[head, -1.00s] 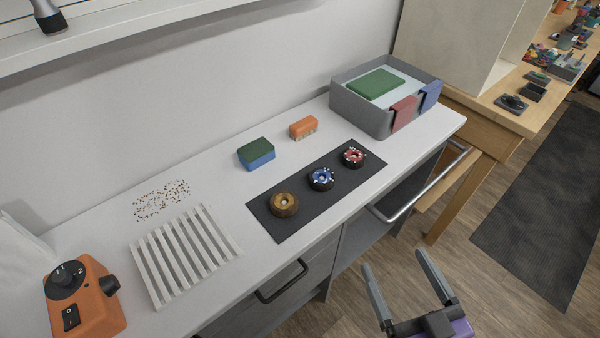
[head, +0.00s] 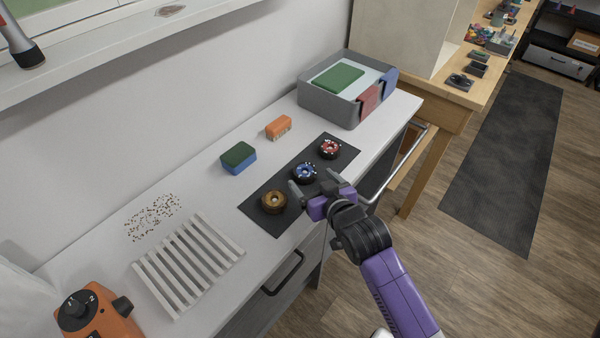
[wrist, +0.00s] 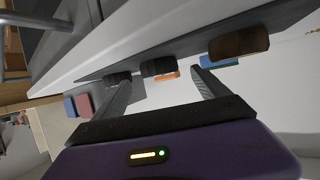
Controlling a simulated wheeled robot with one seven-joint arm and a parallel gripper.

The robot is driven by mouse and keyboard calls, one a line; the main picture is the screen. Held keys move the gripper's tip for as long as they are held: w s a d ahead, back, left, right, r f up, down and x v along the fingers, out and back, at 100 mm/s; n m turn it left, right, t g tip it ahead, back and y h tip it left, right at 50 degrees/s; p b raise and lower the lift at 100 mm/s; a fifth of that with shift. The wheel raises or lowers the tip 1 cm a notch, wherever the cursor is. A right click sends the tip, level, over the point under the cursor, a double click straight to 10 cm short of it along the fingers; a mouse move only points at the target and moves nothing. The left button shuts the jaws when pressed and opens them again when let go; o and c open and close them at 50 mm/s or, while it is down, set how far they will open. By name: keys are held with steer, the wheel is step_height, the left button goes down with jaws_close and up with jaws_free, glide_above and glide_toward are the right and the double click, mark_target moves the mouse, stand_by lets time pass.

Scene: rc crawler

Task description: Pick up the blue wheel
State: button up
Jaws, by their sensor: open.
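The blue wheel (head: 304,173) has a black tyre and a blue hub. It lies flat on the dark mat (head: 281,222), between a brown-gold wheel (head: 273,202) and a red wheel (head: 330,149). My gripper (head: 312,184) is open and empty, at the mat's front side close to the blue wheel; it partly overlaps the wheel's near edge in the head view. In the wrist view the blue wheel (wrist: 158,67) shows between the fingers (wrist: 160,90), beyond their tips, seemingly not touched.
A grey bin (head: 333,107) with cloths stands at the back right. A white slatted rack (head: 188,262) and an orange device (head: 97,312) are to the left.

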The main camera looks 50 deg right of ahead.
mark_target(303, 168)
steer(key=x, duration=0.3)
steer(key=p+x, duration=0.1)
steer(key=x, duration=0.1)
steer(key=shift+w+d+r, duration=0.15)
steer(key=shift+w+r, duration=0.05)
steer(key=shift+r, duration=0.15)
steer(key=shift+w+d+f, duration=0.15)
steer(key=shift+w+f, duration=0.05)
steer(key=shift+w, duration=0.1)
steer(key=c, duration=1.4)
steer(key=shift+r, duration=0.15)
steer(key=shift+c, duration=0.2)
